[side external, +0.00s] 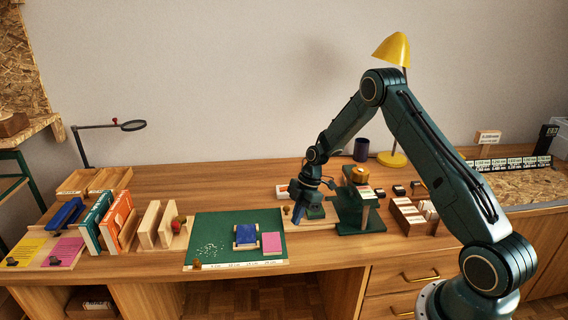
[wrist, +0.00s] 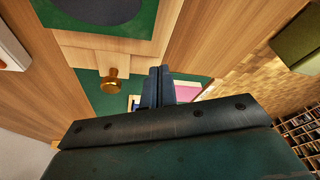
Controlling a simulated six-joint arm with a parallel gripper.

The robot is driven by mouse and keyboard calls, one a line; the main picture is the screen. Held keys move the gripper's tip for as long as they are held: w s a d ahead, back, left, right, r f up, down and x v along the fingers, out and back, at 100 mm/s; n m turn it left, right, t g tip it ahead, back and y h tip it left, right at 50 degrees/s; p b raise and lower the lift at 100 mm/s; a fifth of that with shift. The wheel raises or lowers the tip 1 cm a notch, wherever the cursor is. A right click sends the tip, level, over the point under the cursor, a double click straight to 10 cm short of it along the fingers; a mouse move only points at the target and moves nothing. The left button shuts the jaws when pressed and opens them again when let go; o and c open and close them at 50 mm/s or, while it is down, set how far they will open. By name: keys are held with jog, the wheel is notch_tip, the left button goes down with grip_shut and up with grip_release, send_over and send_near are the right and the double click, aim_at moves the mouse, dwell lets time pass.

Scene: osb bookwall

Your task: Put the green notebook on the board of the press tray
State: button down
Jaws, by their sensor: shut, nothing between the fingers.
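The press tray (wrist: 92,55) is a pale wooden tray with a brass knob (wrist: 112,82) on its front, in the wrist view. In the side view the tray (side external: 318,224) extends left from the green press (side external: 368,226), partly behind my gripper. My gripper (side external: 296,221) points down at the tray's knob end. Its fingers (wrist: 158,72) are closed together and empty, beside the knob.
A green mat (side external: 215,231) holds a blue piece (side external: 246,233) and a pink pad (side external: 272,242). A teal book (side external: 95,222) and an orange book (side external: 117,220) stand at left. A card box (side external: 410,217) is right of the press.

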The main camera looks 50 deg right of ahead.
jog(key=w+v, duration=0.1)
jog(key=v, duration=0.8)
jog(key=shift+s+r, duration=0.5)
jog(key=w+d+m+t+h, duration=0.2)
jog(key=w+d+m+h, duration=0.2)
jog(key=m, duration=1.3)
jog(key=shift+w+d+r+m+h, duration=0.2)
jog(key=shift+w+d+m+h, duration=0.1)
jog(key=shift+w+d, duration=1.2)
jog(key=shift+s+d+f, duration=0.1)
jog(key=shift+s+d, duration=0.05)
jog(key=shift+d, duration=0.05)
jog(key=x, duration=1)
jog(key=shift+s+a, duration=0.25)
jog(key=shift+s, duration=0.65)
jog(key=shift+s+a, duration=0.25)
jog(key=shift+s, duration=0.6)
jog(key=shift+s, duration=0.15)
